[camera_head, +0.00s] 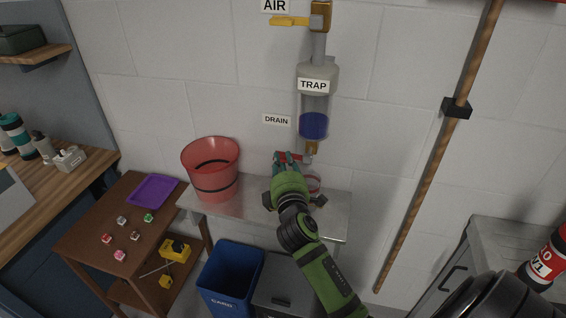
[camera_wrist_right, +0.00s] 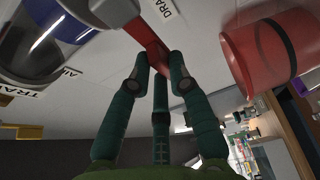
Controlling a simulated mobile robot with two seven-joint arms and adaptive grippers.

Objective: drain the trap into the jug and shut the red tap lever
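The trap (camera_head: 316,82) is a clear cylinder on the wall with blue liquid (camera_head: 313,126) in its lower part. A brass outlet (camera_head: 311,147) hangs below it. The red tap lever (camera_head: 292,156) points left from the outlet, beside the DRAIN label. My right gripper (camera_head: 288,163) is at the lever. In the right wrist view the lever (camera_wrist_right: 153,43) passes between the green fingers (camera_wrist_right: 160,68), which close in around it. A clear vessel with red on it (camera_head: 313,184), probably the jug, stands under the outlet, mostly hidden by my right gripper. My left gripper is not in view.
A red bucket (camera_head: 210,172) stands on the metal shelf (camera_head: 254,211) left of my gripper. A yellow AIR lever (camera_head: 290,21) is above the trap. A blue bin (camera_head: 229,278) and a grey bin (camera_head: 285,298) are below. A wooden pole (camera_head: 436,150) leans at the right.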

